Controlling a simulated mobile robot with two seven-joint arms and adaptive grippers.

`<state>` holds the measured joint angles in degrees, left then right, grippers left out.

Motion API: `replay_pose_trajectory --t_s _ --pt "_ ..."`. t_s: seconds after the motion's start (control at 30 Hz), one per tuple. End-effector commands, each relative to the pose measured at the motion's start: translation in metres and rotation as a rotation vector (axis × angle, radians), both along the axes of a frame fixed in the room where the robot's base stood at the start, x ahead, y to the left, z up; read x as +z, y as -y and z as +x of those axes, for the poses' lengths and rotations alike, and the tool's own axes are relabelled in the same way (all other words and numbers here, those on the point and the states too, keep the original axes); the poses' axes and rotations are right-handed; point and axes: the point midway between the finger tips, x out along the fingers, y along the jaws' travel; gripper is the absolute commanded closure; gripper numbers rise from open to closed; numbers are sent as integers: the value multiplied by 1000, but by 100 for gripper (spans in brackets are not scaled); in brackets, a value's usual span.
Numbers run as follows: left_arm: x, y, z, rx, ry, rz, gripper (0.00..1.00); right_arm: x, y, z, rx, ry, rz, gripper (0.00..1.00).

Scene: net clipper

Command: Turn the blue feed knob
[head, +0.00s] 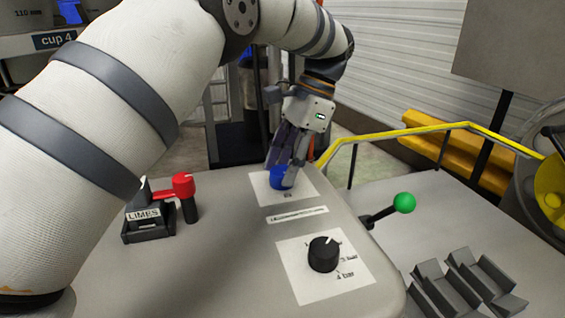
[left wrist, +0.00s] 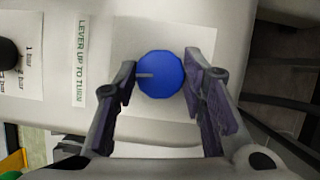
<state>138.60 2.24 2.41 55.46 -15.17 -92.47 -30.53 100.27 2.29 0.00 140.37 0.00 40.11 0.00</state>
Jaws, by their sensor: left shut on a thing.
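The blue feed knob (head: 279,180) sits on a white label plate at the far edge of the grey console. In the left wrist view the blue knob (left wrist: 160,75) is a round disc with a pale pointer line towards its left side. My left gripper (head: 286,165) comes down over the knob from above. In the left wrist view my left gripper (left wrist: 159,80) has one purple-padded finger on each side of the knob and is shut on it. My right gripper is not in view.
The grey console (head: 230,250) also carries a black dial (head: 323,254), a red-handled lever (head: 184,185) by a "LIMES" sign and a green-balled lever (head: 404,203). A yellow rail (head: 400,131) runs behind. Dark metal troughs (head: 455,285) lie at the right.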

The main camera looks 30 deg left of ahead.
Motion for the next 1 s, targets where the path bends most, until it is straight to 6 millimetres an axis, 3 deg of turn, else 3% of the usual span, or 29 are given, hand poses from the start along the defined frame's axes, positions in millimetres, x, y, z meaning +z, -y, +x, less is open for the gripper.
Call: replay_pose_trajectory --t_s 0.4,0.87,0.9,1.0 --pt "0 1 -1 -140 -2 -2 90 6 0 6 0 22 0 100" --pt "-1 1 -1 -152 -2 -1 90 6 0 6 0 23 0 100" --pt "-1 1 -1 -152 -2 -1 60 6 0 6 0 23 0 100" --pt "-1 1 -1 -151 -2 -1 42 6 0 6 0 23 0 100"
